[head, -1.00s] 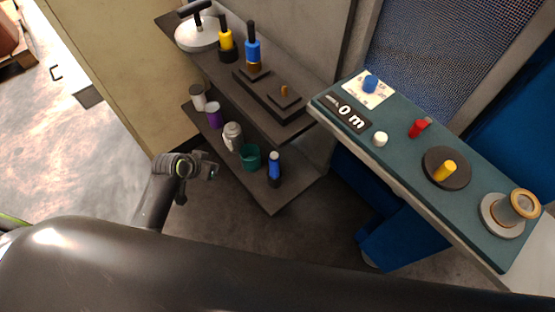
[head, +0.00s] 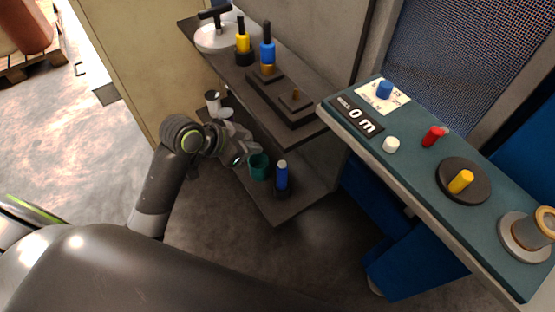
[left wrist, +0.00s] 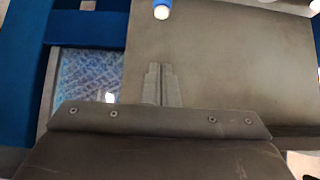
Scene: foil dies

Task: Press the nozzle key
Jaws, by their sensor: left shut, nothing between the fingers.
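The teal control panel (head: 420,185) runs along the right of the head view. It carries a blue knob (head: 384,89), a white round button (head: 391,145), a red switch (head: 433,136) and a yellow lever on a black disc (head: 461,182). I cannot tell which of these is the nozzle key; no label naming it is readable. A display (head: 359,115) reads "0 m". My left gripper (head: 243,160) is shut and empty, over the lower shelf and well left of the panel. Its closed fingers show in the left wrist view (left wrist: 160,82). My right gripper is not in view.
A dark two-level shelf (head: 275,205) holds a green cup (head: 259,166) and a blue bottle (head: 282,178) below, close to my left gripper. Yellow (head: 243,43) and blue (head: 267,45) handled tools stand above. Open floor lies in front.

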